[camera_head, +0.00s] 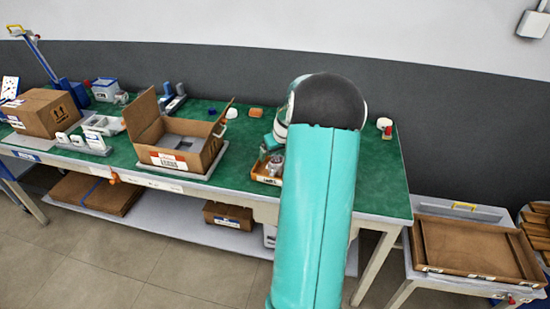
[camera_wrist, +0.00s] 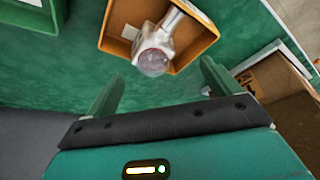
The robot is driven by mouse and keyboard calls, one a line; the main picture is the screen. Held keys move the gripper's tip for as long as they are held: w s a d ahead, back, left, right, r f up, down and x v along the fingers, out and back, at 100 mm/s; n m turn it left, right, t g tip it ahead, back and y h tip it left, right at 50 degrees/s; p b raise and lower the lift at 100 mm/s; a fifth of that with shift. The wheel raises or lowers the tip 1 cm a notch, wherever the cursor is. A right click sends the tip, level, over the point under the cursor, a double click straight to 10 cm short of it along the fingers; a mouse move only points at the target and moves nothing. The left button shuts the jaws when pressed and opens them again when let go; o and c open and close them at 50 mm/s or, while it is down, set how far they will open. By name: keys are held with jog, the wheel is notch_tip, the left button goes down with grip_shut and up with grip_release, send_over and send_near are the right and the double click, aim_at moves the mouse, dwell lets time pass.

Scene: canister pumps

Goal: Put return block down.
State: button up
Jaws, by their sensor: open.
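A white and grey part with a clear round end (camera_wrist: 153,62) lies in a small orange tray (camera_wrist: 192,52) in the wrist view. It is probably the return block, but I cannot be sure. My gripper (camera_wrist: 162,74) is open, its two fingers spread wide with nothing visibly held between them. The round end appears between the fingertips and just beyond them, with no visible contact. In the head view the orange tray (camera_head: 259,178) is on the green bench left of my arm, with a grey-white part in it. My arm hides the tray's right side and the fingers there.
An open cardboard box (camera_head: 190,161) stands left of the tray on the green bench (camera_head: 375,180). A closed carton (camera_head: 40,112) and grey fixtures are farther left. A small white and red item (camera_head: 385,126) stands at the right. A brown tray (camera_head: 465,248) is on the side table.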

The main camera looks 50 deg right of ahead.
jog(key=v, duration=0.8)
jog(key=w+a+r+n, duration=0.15)
jog(key=a+r, duration=0.35)
jog(key=a, duration=0.7)
jog(key=w+a+r+n, duration=0.1)
jog(key=w+a+r, duration=0.3)
jog(key=a, duration=0.9)
jog(key=s+a+r+n+y, duration=0.1)
jog(key=s+a, duration=0.6)
jog(key=a, duration=0.4)
jog(key=s+a+r+n+t+y, duration=0.1)
jog(key=s+a+r, duration=0.1)
jog(key=s+a, duration=0.6)
jog(key=a, duration=0.4)
jog(key=shift+s+a+n, duration=0.25)
jog(key=shift+n, duration=0.1)
jog(key=shift+r, duration=0.1)
